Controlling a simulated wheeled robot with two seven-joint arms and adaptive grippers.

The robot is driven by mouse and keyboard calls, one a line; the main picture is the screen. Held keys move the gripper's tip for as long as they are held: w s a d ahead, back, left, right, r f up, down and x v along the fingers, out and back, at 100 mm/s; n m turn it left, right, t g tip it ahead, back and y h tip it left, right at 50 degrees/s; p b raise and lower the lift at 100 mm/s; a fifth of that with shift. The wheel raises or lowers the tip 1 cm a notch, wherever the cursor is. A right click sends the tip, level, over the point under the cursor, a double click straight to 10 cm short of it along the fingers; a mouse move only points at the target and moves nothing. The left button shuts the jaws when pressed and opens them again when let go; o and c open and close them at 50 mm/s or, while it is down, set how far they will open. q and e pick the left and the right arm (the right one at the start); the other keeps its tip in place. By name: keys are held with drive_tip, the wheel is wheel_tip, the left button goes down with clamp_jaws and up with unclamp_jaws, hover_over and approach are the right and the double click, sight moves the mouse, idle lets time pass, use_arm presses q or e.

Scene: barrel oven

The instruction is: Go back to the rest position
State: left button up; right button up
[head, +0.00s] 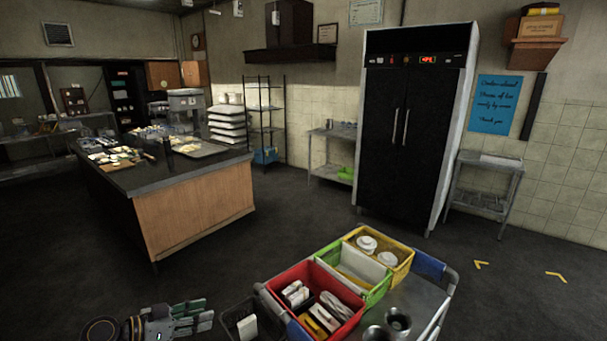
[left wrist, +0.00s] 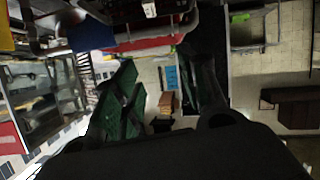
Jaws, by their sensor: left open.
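My left gripper (head: 193,318) is at the bottom left of the head view, beside a cart and a little left of its bins. Its green-padded fingers also show in the left wrist view (left wrist: 135,105). They stand apart, with nothing seen between them. My right gripper is in neither view.
The cart (head: 423,297) stands just ahead, carrying a red bin (head: 290,275), a green bin (head: 378,292) and a yellow bin (head: 402,268). A counter (head: 195,208) is at left, a black fridge (head: 410,140) behind. Floor between is clear.

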use_arm(q)
drive_tip(key=w+a+f+n+t+y, duration=0.3)
drive_tip(key=a+f+n+y, duration=0.55)
drive_tip(key=a+f, duration=0.9)
drive_tip(key=s+a+f+g+y, duration=0.2)
drive_tip(key=s+a+f, duration=0.3)
drive_tip(key=f, duration=0.5)
drive_tip(key=s+a+f+g+y, duration=0.2)
drive_tip(key=s+a+f, duration=0.3)
drive_tip(key=f, duration=0.4)
drive_tip(key=s+d+f+m+g, duration=0.15)
drive_tip(key=s+d+f, duration=0.35)
drive_tip(key=s+f, duration=0.55)
drive_tip(key=s+d+f+m+g, duration=0.1)
drive_tip(key=s+d+f+g, duration=0.2)
drive_tip(key=s+d+f, duration=0.75)
drive_tip(key=s+d+f+g+h, duration=0.1)
drive_tip(key=s+d+f, duration=0.1)
drive_tip(key=s+d, duration=0.5)
drive_tip(key=s+d+f+g+h, duration=0.1)
drive_tip(key=s+d, duration=0.5)
drive_tip(key=s, duration=0.7)
drive_tip(key=shift+d+f, duration=0.35)
drive_tip(key=shift+f, duration=0.05)
